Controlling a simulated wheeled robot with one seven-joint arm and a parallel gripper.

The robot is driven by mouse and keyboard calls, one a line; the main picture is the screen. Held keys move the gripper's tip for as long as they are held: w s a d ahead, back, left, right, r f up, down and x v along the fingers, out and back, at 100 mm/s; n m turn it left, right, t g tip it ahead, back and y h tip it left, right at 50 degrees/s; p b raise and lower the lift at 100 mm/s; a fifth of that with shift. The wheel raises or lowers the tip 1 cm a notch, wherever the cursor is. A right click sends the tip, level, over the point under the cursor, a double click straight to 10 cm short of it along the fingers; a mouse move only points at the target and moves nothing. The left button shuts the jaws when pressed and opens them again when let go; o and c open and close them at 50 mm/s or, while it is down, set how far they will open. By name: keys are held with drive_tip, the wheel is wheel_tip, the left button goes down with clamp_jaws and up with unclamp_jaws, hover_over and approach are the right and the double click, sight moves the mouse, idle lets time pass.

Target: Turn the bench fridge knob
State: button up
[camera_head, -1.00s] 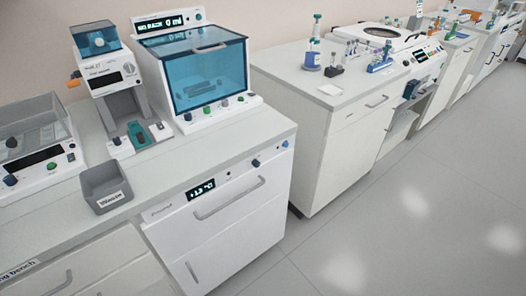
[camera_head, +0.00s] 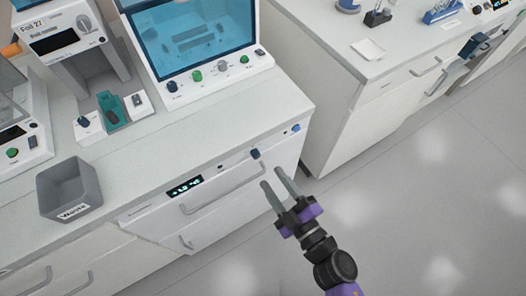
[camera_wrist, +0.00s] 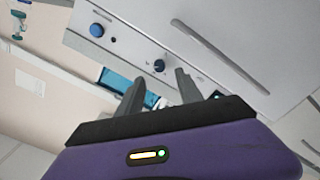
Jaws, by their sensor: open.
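The bench fridge (camera_head: 225,218) is a white unit under the counter, with a lit display (camera_head: 185,186) and a long bar handle (camera_head: 222,192). Its panel carries a dark knob (camera_head: 255,154), also in the wrist view (camera_wrist: 159,66), where it shows between my fingertips. A rounder blue knob or button (camera_head: 296,128) sits farther right on the panel; the wrist view shows it at the upper left (camera_wrist: 97,30). My gripper (camera_head: 271,176) is open and empty in front of the panel, fingers pointing at it. It also shows in the wrist view (camera_wrist: 160,76). I see no contact with the dark knob.
A grey waste bin (camera_head: 70,190) and a blue-windowed machine (camera_head: 195,45) stand on the counter above. A second bench (camera_head: 350,120) stands to the right across a narrow gap. The floor (camera_head: 420,200) in front is clear.

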sight(258, 157)
drive_tip(key=x, duration=0.7)
drive_tip(key=shift+w, duration=0.1)
clamp_jaws()
